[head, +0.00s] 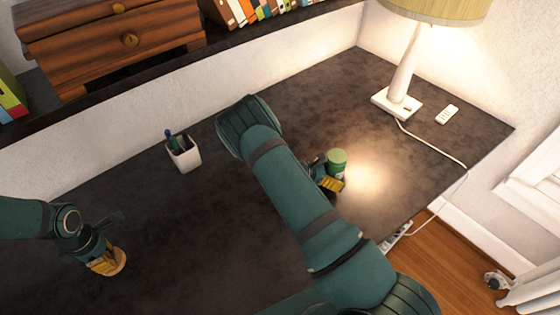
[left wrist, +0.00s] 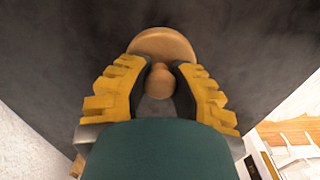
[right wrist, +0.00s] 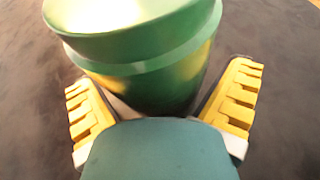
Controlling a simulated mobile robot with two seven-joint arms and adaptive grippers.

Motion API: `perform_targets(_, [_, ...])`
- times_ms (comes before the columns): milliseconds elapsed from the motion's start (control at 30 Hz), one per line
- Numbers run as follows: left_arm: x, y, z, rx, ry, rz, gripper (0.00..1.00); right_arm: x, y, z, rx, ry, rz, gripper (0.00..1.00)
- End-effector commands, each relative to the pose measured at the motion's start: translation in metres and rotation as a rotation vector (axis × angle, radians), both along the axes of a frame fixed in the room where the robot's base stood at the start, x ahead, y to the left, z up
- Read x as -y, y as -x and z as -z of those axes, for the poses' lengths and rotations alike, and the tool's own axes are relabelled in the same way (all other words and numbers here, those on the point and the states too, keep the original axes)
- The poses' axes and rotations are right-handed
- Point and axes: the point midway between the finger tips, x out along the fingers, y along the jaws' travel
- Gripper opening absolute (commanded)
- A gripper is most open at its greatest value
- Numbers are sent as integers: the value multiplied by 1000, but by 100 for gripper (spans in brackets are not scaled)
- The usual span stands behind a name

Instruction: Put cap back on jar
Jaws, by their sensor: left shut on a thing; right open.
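The green jar (head: 337,159) stands on the dark desk near the lamp's pool of light. It fills the upper part of the right wrist view (right wrist: 140,55). My right gripper (head: 331,184) is at the jar; its fingers (right wrist: 165,105) are open, one on each side of it. The wooden cap (head: 119,262) is at the left of the desk, a round tan disc with a knob. My left gripper (head: 106,262) is shut on the cap's knob (left wrist: 160,80). I cannot tell whether the cap touches the desk.
A white pen cup (head: 184,153) stands near the back wall. A lamp (head: 404,70) and a white remote (head: 447,114) are at the right, with a cord (head: 435,148) running over the desk edge. The desk between my grippers is clear under my right arm.

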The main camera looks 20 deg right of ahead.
Motion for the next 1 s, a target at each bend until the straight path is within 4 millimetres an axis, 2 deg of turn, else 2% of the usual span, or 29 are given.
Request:
perform_targets(33, [0, 0, 0, 0, 0, 0, 0, 0, 0, 0, 0, 0, 0, 100])
perform_targets(233, [0, 0, 0, 0, 0, 0, 0, 0, 0, 0, 0, 0, 0, 30])
perform_targets(667, [0, 0, 0, 0, 0, 0, 0, 0, 0, -3, 1, 1, 0, 27])
perform_targets(767, [0, 0, -2, 0, 0, 0, 0, 0, -1, -14, 2, 1, 0, 27])
perform_targets(1000, [0, 0, -7, 0, 0, 0, 0, 0, -1, -59, 3, 0, 0, 27])
